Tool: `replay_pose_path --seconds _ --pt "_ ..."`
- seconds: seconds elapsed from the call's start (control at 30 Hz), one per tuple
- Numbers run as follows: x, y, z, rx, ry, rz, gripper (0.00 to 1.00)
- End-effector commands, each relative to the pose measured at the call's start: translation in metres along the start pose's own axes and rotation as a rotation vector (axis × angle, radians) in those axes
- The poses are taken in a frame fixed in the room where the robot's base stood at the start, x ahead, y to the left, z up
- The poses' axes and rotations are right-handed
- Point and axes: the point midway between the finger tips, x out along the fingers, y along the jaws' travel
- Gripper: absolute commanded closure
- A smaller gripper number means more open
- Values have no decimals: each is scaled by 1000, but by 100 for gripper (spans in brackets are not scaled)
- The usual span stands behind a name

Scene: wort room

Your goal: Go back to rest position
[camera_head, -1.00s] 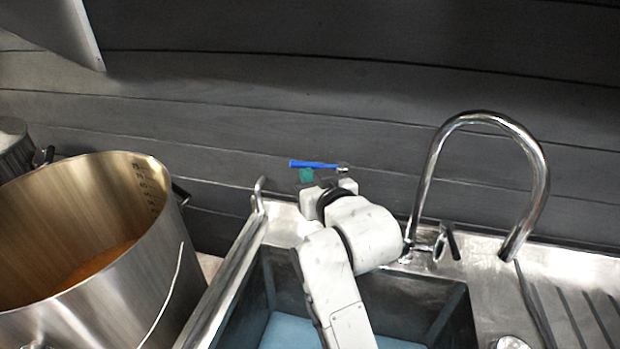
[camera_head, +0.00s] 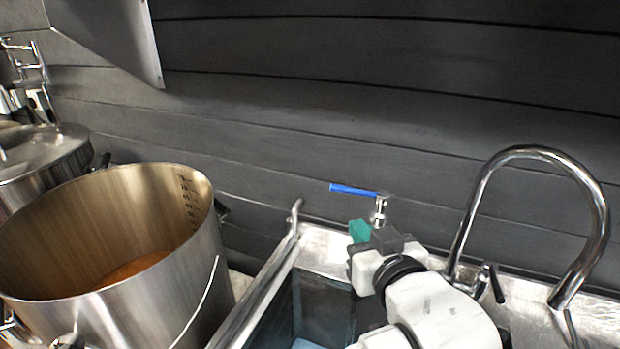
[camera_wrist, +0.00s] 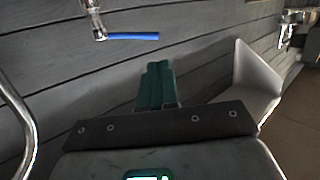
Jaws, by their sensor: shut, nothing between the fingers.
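My gripper (camera_wrist: 154,86) shows in the wrist view as two green fingers closed together with nothing between them. In the head view, part of the green fingers (camera_head: 359,231) shows at the end of my white arm, over the far left part of the sink. A valve with a blue lever (camera_head: 354,190) is on the dark plank wall just behind the gripper. The blue lever also shows in the wrist view (camera_wrist: 132,36), ahead of the fingers and to their left, apart from them.
A large open steel pot (camera_head: 205,262) with amber liquid (camera_head: 134,268) stands left of the sink (camera_head: 318,300). A curved chrome faucet (camera_head: 602,225) rises to the right. A lidded steel vessel (camera_head: 45,155) stands far left. A grey panel (camera_head: 105,35) hangs at upper left.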

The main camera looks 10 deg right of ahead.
Motion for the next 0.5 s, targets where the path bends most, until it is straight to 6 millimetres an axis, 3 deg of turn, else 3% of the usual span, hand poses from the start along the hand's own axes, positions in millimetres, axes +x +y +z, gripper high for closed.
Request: replay_pose_path --seconds 0.07,0.17,0.27,0.37,0.5 --pt "0 2 5 -3 -14 3 100" --pt "-2 12 31 -16 -84 16 100" --pt "-10 31 80 -37 -223 37 100" --pt "-29 53 143 -54 -404 60 100" --pt "-72 78 227 -59 -665 78 100"
